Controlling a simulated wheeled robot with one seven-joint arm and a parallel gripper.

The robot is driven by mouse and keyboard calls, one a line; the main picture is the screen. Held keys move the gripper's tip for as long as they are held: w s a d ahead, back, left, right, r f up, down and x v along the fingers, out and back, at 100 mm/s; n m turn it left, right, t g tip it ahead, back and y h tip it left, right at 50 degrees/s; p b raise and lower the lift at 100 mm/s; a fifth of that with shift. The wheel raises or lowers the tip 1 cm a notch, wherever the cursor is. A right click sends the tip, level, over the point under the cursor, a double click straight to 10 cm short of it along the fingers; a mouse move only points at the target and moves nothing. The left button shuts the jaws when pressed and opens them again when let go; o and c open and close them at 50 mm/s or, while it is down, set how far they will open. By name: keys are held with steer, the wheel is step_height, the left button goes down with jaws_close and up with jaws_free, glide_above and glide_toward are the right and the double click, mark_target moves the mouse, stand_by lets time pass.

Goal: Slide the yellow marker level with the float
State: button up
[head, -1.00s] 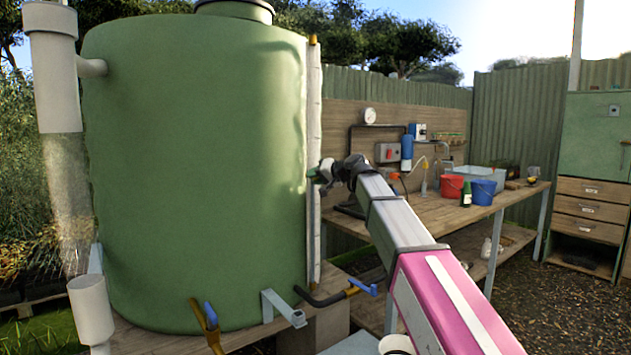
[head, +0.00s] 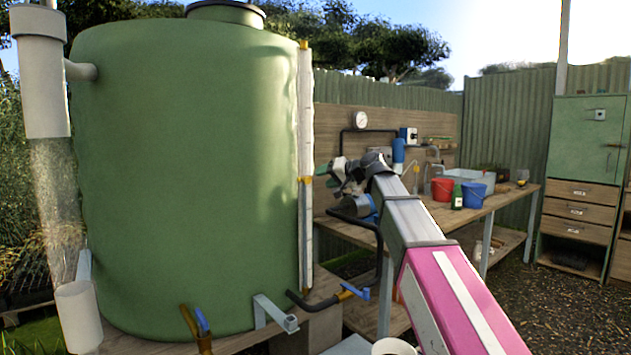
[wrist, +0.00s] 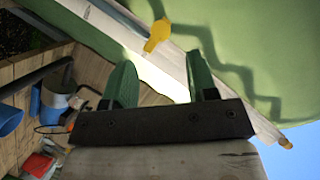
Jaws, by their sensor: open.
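The yellow marker (head: 305,180) sits about halfway up the pale upright gauge strip (head: 305,110) at the right side of the green tank (head: 190,170). In the wrist view the marker (wrist: 158,35) lies just beyond my fingertips, on the strip's edge. My gripper (head: 328,172) is just right of the strip, near the marker's height. In the wrist view its two green fingers (wrist: 161,68) stand apart with nothing between them, and a gap separates them from the marker. I cannot make out the float in either view.
Behind the arm is a wooden workbench (head: 510,195) with a red bucket (head: 442,188), a blue bucket (head: 473,194) and a green bottle (head: 457,197). A black pipe with a blue-handled valve (head: 350,291) juts out at the tank's lower right.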

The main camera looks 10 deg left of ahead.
steer(key=shift+v, duration=1.15)
steer(key=s+d+f+m+g+h, duration=0.15)
steer(key=d+f, duration=0.45)
steer(key=f, duration=0.6)
steer(key=d+f+h, duration=0.3)
steer(key=d+f, duration=0.2)
steer(key=f, duration=0.6)
steer(key=s+d+f+m+h, duration=0.1)
steer(key=d+f+h, duration=0.35)
steer(key=f, duration=0.75)
steer(key=s+d+f+g+h, duration=0.2)
steer(key=s+d+f, duration=0.7)
steer(key=f, duration=0.2)
steer(key=s+d+f+m+g+h, duration=0.1)
steer(key=s+d+f+g+h, duration=0.1)
steer(key=s+d+f, duration=0.7)
step_height(320, 180, down, 4)
steer(key=shift+d+r+h, duration=0.25)
steer(key=shift+d+h, duration=0.05)
steer(key=shift+d, duration=0.4)
steer(key=shift+g, duration=0.25)
